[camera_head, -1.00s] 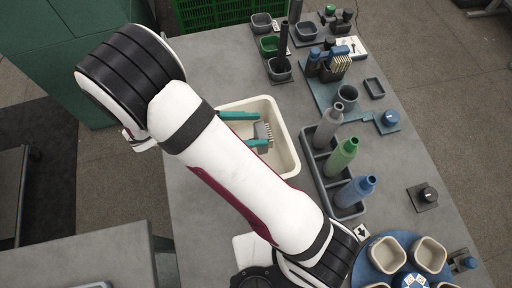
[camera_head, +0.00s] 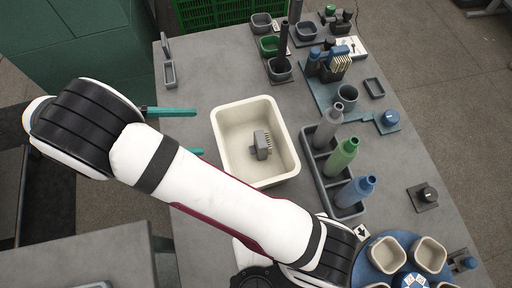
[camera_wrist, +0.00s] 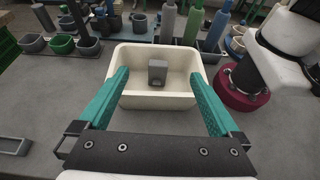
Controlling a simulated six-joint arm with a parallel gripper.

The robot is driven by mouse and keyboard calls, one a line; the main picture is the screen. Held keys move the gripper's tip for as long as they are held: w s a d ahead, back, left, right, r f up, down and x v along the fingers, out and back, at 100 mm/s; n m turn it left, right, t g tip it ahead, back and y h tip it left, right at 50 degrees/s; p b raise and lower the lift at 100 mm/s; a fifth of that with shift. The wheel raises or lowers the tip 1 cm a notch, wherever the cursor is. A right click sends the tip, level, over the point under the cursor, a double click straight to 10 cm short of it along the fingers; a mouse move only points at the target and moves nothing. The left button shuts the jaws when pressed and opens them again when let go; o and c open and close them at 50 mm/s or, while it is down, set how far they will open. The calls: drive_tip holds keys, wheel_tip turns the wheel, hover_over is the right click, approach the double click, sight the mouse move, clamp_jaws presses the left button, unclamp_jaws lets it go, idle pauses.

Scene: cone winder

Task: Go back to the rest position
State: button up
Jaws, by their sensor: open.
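My gripper (camera_head: 172,131) shows in the head view as two teal fingers to the left of the cream bin (camera_head: 222,150), over the grey table. The fingers are wide apart with nothing between them. In the wrist view my gripper (camera_wrist: 163,98) is open, and the bin (camera_wrist: 150,101) lies ahead, past the fingertips. My arm crosses the lower left of the head view and hides part of the table.
A dark rack (camera_head: 318,178) with grey, green and blue bottles stands right of the bin. A blue turntable (camera_head: 374,255) with cream cups is at the lower right. A small grey tray (camera_head: 169,73) lies at the table's far left. Table between the tray and bin is clear.

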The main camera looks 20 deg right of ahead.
drive_tip(key=shift+a+r, duration=0.25)
drive_tip(key=shift+a, duration=0.35)
drive_tip(key=s+d+r+m+g+y, duration=0.25)
drive_tip(key=d+m+y, duration=0.2)
drive_tip(key=d, duration=0.25)
drive_tip(key=s+d+r+m+g+y, duration=0.2)
drive_tip(key=s+d+r+m+y, duration=0.15)
drive_tip(key=d+m, duration=0.25)
drive_tip(key=s+d+f+m+t+y, duration=0.1)
drive_tip(key=s+m+t+y, duration=0.3)
drive_tip(key=m, duration=0.9)
drive_tip(key=s+f+y, duration=0.1)
drive_tip(key=s+y, duration=0.2)
drive_tip(key=s, duration=0.1)
drive_tip(key=shift+s+f, duration=0.2)
